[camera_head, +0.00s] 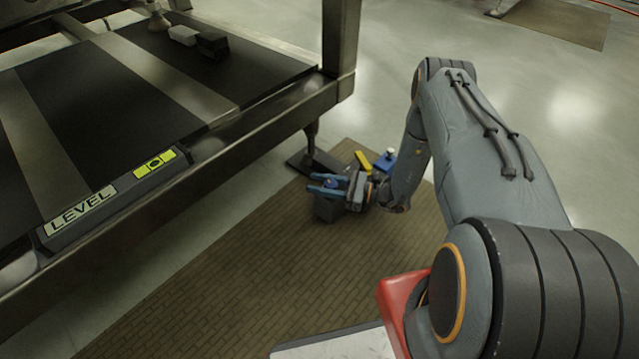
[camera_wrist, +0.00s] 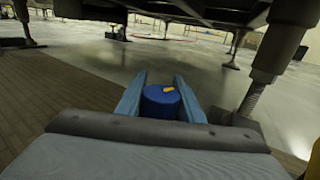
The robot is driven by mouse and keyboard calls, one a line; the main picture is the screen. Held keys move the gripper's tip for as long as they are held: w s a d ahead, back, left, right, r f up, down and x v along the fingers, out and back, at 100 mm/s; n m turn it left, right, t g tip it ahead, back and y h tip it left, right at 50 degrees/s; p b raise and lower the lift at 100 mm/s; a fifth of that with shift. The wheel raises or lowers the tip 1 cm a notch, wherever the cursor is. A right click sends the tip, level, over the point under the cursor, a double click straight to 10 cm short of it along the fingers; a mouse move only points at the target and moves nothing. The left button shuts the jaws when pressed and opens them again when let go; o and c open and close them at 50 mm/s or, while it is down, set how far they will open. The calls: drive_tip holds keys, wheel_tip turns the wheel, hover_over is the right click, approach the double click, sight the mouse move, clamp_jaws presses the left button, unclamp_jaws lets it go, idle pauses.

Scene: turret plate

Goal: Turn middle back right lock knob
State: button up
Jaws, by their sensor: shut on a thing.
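The knob's top carries a small orange mark (camera_wrist: 168,89), pointing slightly to the right. In the head view the fingers cover most of the knob.
A yellow piece (camera_head: 363,161) and a blue part with a white top (camera_head: 386,160) sit just behind my gripper. The large frame (camera_head: 230,122) with its LEVEL label (camera_head: 82,208) stands to the left. A threaded foot (camera_wrist: 250,98) rises at right in the wrist view. The brown mat (camera_head: 240,285) is clear in front.

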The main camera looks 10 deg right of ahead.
sight(344, 188)
drive_tip(key=shift+s, duration=0.1)
idle(0.5)
drive_tip(key=o, duration=1.1)
drive_tip(key=shift+p+v, duration=1)
drive_tip(key=shift+v, duration=2.95)
drive_tip(key=shift+c, duration=0.2)
